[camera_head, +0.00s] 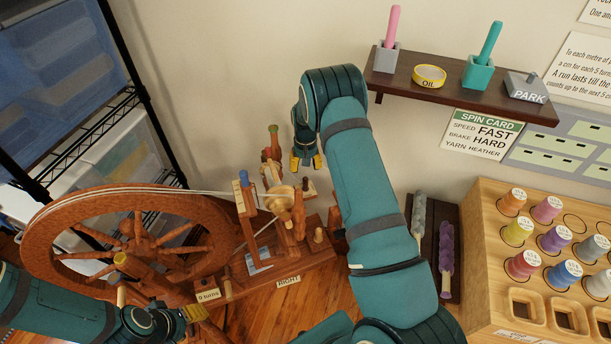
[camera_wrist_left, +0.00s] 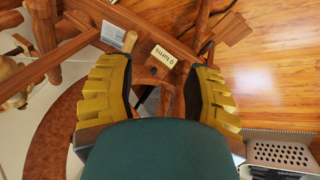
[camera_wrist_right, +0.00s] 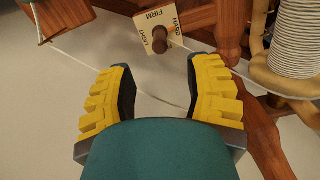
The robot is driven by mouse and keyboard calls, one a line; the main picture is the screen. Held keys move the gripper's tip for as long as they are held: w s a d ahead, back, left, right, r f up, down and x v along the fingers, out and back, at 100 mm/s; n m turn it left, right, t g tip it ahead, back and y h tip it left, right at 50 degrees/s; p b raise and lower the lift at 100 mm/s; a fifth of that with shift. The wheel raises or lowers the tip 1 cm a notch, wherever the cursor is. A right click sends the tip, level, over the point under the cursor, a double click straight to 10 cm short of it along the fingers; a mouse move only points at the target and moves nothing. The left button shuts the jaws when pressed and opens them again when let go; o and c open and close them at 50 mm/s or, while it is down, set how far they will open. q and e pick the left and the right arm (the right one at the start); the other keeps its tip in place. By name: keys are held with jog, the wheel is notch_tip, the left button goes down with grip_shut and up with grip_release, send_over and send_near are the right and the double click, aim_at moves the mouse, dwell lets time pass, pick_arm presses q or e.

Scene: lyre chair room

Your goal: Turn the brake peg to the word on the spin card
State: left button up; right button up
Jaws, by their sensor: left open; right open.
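The brake peg (camera_wrist_right: 160,40) is a short brown peg on a cream card marked LIGHT, FIRM and HARD (camera_wrist_right: 160,19) in the right wrist view. I cannot tell which word it points to. My right gripper (camera_wrist_right: 158,72) is open and empty, with the peg just beyond the gap between its fingertips; it also shows in the head view (camera_head: 306,165). The spin card (camera_head: 482,133) on the wall reads speed FAST, brake HARD, yarn HEATHER. My left gripper (camera_wrist_left: 159,68) is open and empty near the spinning wheel's "0 turns" tag (camera_wrist_left: 164,54).
The wooden spinning wheel (camera_head: 60,220) fills the left, with white cord near the peg. A wall shelf (camera_head: 440,94) holds pots, an oil tin and a PARK block. A yarn rack (camera_head: 480,260) stands right. A white bobbin (camera_wrist_right: 298,40) is close to my right gripper.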

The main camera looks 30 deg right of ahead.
jog(key=shift+r, duration=1.45)
jog(key=shift+s, duration=0.1)
